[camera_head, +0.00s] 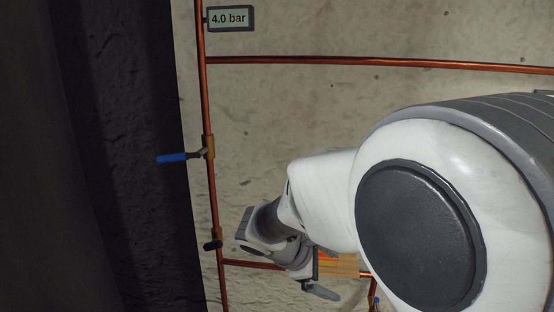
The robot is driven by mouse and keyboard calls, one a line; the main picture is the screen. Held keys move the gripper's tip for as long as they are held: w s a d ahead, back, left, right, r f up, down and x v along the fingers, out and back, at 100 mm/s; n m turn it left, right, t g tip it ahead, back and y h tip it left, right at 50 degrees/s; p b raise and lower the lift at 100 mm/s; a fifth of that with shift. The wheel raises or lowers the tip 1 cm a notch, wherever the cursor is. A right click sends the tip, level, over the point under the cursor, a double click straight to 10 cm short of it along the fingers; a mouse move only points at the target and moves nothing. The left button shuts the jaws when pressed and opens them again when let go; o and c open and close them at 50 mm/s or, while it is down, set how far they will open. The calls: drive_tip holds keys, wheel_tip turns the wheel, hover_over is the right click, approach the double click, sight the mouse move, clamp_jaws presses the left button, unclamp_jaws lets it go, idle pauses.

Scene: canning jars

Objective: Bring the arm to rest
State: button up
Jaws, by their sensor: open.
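My arm reaches in from the right and bends down at its wrist, left of centre near the bottom. My gripper (321,291) shows only in part below the wrist, with a grey finger visible. It is open, and I see nothing held in it. The wrist and forearm hide part of the wall and pipes behind them.
Copper pipes (204,100) run along the pale stone wall (290,110). A gauge (230,18) reads 4.0 bar. A valve with a blue lever (172,158) sticks out left. A lower fitting has a black knob (212,245). An orange and wood-coloured thing (344,265) shows beside my wrist, partly hidden.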

drive_tip(key=s+d+r+m+y, duration=0.1)
drive_tip(key=s+r+m+y, duration=0.15)
drive_tip(key=s+m, duration=0.35)
drive_tip(key=s+d+r+m+t+y, duration=0.1)
drive_tip(key=s+r+m+y, duration=0.2)
drive_tip(key=s, duration=0.4)
drive_tip(key=s+d+r+m+y, duration=0.1)
drive_tip(key=s+r+m+y, duration=0.1)
drive_tip(key=s+m, duration=0.45)
wheel_tip(320, 180, up, 14)
drive_tip(key=p, duration=1.4)
drive_tip(key=shift+s, duration=0.2)
drive_tip(key=shift+f+n, duration=0.1)
drive_tip(key=shift+n, duration=0.15)
idle(0.4)
